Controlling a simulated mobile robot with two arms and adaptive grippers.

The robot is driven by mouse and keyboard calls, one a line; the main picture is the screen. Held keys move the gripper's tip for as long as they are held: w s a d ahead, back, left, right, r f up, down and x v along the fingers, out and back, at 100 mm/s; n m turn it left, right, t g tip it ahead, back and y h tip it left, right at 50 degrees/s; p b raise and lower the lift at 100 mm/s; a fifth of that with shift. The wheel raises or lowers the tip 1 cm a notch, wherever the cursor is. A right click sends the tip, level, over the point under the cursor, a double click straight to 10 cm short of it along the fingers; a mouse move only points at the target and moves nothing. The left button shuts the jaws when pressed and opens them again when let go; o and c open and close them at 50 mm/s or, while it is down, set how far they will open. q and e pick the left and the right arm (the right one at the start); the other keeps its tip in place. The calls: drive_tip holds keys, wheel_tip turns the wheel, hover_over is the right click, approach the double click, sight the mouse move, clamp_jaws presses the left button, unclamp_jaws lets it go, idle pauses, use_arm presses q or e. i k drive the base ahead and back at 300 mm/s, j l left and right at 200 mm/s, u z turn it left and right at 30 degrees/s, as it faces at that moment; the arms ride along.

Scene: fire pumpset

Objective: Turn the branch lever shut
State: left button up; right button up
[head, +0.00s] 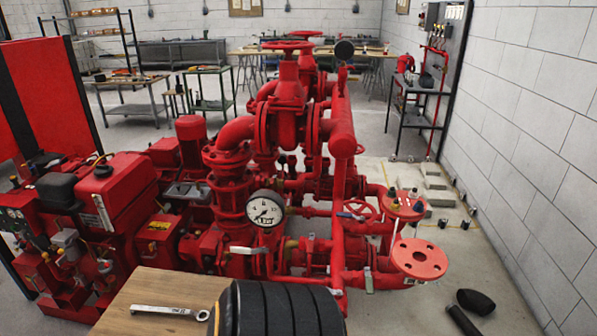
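The red fire pumpset (285,190) fills the middle of the head view. A silver lever handle (248,250) lies about level on the lower pipework, just below the white pressure gauge (266,208). A small blue-handled lever (350,216) sits farther right, beside a red handwheel (361,208). I cannot tell which of these is the branch lever, or whether its valve is open or shut. Neither of my grippers is in view.
A wooden tabletop (150,290) with a wrench (169,312) is in front. A black ribbed cylindrical thing (280,308) stands at the bottom edge. A red flange (419,259) juts out at right. Black pieces (476,301) lie on the floor; a block wall (540,150) bounds the right.

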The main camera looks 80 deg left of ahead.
sight(338, 214)
drive_tip(key=u, duration=2.1)
drive_tip(key=i+j, duration=0.1)
